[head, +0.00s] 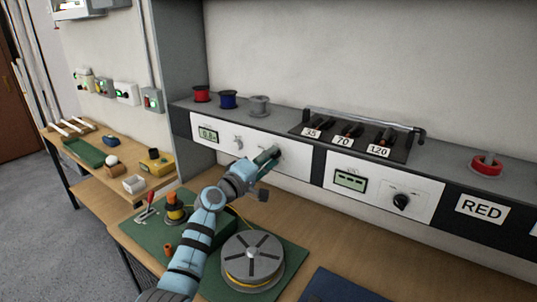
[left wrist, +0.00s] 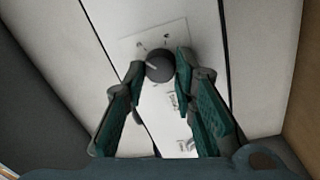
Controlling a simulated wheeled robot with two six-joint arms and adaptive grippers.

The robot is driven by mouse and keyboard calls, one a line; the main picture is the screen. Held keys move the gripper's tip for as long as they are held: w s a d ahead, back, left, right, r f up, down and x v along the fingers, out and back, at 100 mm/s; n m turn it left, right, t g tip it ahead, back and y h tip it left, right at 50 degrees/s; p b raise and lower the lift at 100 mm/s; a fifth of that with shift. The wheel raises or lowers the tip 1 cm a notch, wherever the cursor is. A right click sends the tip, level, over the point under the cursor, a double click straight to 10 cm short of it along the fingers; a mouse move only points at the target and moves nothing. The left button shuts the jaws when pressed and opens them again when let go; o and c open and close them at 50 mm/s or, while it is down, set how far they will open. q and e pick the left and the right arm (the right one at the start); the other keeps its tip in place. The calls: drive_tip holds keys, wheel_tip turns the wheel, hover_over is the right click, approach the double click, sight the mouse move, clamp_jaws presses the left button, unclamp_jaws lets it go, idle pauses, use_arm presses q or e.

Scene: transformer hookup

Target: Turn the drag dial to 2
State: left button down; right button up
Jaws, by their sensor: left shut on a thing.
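In the left wrist view, a dark round dial (left wrist: 159,66) with a pale pointer line sits on a white plate with small marks. The pointer line slants to the upper left in that view. The marks are too small to read. My left gripper (head: 270,156) reaches the left white panel (head: 228,134) in the head view and is shut on the dial, one green-padded finger on each side. In the head view the gripper mostly hides this dial. My right gripper is not in view.
A second panel to the right has a display and a black knob (head: 401,202). A rack (head: 354,135) labelled 35, 70 and 120 stands on the shelf above. Below my arm are a large wire spool (head: 252,258) and a green mat (head: 290,262).

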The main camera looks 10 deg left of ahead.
use_arm(q)
drive_tip(key=shift+d+f+n+y+p, duration=0.1)
drive_tip(key=shift+n+y+p, duration=0.15)
drive_tip(key=shift+n+p, duration=1.7)
drive_tip(key=shift+f+n+y+p, duration=0.1)
drive_tip(key=shift+n+y+p, duration=0.25)
drive_tip(key=shift+n, duration=3.1)
drive_tip(key=c, duration=1.3)
unclamp_jaws()
drive_tip(key=shift+r, duration=0.1)
drive_tip(key=v, duration=1.2)
drive_tip(key=shift+s+f, duration=0.15)
drive_tip(key=shift+f, duration=0.1)
